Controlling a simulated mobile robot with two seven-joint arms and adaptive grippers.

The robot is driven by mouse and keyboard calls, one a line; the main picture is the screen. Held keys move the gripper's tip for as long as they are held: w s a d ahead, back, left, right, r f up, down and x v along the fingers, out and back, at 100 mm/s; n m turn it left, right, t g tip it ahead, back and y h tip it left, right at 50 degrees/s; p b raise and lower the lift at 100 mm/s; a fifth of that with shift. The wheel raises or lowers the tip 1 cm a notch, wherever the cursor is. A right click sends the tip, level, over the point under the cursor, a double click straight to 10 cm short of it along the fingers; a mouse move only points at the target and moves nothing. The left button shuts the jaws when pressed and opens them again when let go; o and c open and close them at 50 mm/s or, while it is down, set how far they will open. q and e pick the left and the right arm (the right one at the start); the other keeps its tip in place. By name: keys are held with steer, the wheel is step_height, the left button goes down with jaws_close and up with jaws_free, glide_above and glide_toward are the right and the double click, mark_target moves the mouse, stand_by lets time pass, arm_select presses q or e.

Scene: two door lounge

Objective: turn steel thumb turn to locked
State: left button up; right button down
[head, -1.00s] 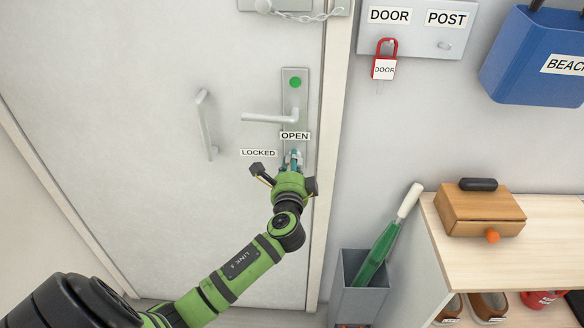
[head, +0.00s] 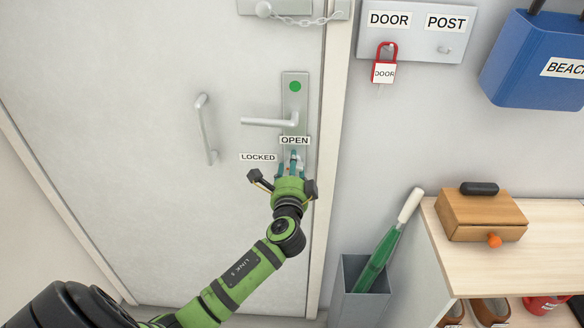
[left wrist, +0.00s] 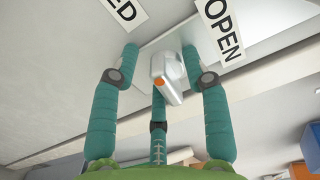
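The steel thumb turn (head: 296,157) sits low on the door's lock plate (head: 295,100), just under the OPEN label (head: 295,140). The LOCKED label (head: 258,157) is to its left. In the left wrist view the thumb turn (left wrist: 168,75) is a grey knob with a small orange mark, between my fingers. My left gripper (head: 291,168) is at the thumb turn, and in the left wrist view its teal fingers (left wrist: 162,82) are spread with gaps around the knob. I cannot tell exactly which label the turn points to. My right gripper is out of view.
The lever handle (head: 270,121) is just above the labels, and a pull handle (head: 206,130) stands to the left. A door chain (head: 300,18) hangs at the top. An umbrella stand (head: 358,290) and a shelf (head: 510,265) are to the right.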

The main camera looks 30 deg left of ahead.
arm_select(q)
steer(key=v, duration=1.2)
stand_by(0.3)
step_height(320, 180, down, 20)
steer(key=d+g+h, duration=0.2)
steer(key=g+h, duration=0.1)
steer(key=h, duration=0.1)
steer(key=s+d+f+n+g+h, duration=0.1)
steer(key=s+f+g, duration=0.1)
steer(key=s+f, duration=0.5)
steer(key=s+d+f+n+g+h, duration=0.1)
steer(key=s+d+f+g+h, duration=0.1)
steer(key=f, duration=0.8)
steer(key=s+d+f+n+g+h, duration=0.1)
steer(key=s+f+n+g, duration=0.1)
steer(key=s+f, duration=0.4)
steer(key=s+d+f+n+g, duration=0.1)
steer(key=s+f, duration=0.5)
steer(key=s, duration=0.8)
steer(key=s+d+f+n+g+h, duration=0.1)
steer(key=s+f+n+g, duration=0.3)
steer(key=s, duration=0.6)
step_height(320, 180, down, 2)
steer(key=shift+s+f+n+h, duration=0.1)
steer(key=shift+s+n+h, duration=0.25)
steer(key=shift+n, duration=0.45)
